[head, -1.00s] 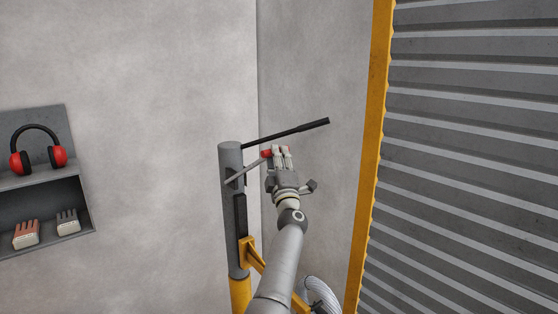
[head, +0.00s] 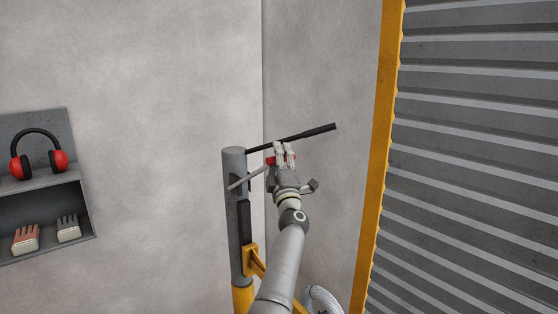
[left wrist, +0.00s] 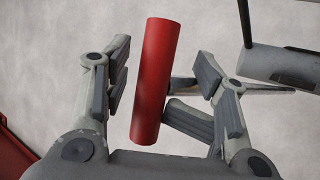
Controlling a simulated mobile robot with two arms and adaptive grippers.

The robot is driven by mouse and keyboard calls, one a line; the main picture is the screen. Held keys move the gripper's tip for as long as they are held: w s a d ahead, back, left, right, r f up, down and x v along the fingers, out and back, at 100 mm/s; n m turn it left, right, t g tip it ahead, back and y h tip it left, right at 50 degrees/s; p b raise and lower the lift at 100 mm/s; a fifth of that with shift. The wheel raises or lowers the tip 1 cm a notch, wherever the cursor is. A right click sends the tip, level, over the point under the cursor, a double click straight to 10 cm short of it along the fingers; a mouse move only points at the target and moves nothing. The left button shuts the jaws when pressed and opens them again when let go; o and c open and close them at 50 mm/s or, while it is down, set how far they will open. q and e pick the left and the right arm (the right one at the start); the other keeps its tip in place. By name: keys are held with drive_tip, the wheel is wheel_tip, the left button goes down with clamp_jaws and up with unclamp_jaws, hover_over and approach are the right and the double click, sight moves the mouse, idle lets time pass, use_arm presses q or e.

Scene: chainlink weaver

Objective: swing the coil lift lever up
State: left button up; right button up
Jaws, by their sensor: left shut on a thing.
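The coil lift lever is a thin grey rod (head: 247,178) with a red grip, slanting up to the right from a grey post (head: 234,205). My left gripper (head: 284,148) is at the red grip, with its fingers partly covering it in the head view. In the left wrist view the red grip (left wrist: 155,80) stands slightly tilted between the finger pads of my left gripper (left wrist: 160,95), which is shut on it. A small gap shows at the left pads. My right gripper is not in view.
A black lever (head: 300,135) sticks out from the post top, close behind my fingertips. A yellow bracket (head: 250,258) is on the post below. A yellow-edged ribbed shutter (head: 470,150) stands right. A shelf (head: 90,215) with red earmuffs (head: 58,160) is far left.

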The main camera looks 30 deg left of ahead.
use_arm(q)
drive_tip(key=shift+r, duration=0.45)
drive_tip(key=shift+d, duration=0.1)
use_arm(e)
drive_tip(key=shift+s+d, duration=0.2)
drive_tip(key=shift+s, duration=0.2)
use_arm(q)
drive_tip(key=shift+d, duration=0.1)
drive_tip(key=shift+s+d+f, duration=0.25)
drive_tip(key=shift+s+f, duration=0.05)
drive_tip(key=shift+f, duration=0.05)
drive_tip(key=v, duration=0.6)
drive_tip(key=shift+f, duration=0.5)
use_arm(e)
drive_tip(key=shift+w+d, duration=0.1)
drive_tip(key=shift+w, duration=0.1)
use_arm(q)
drive_tip(key=shift+s, duration=0.15)
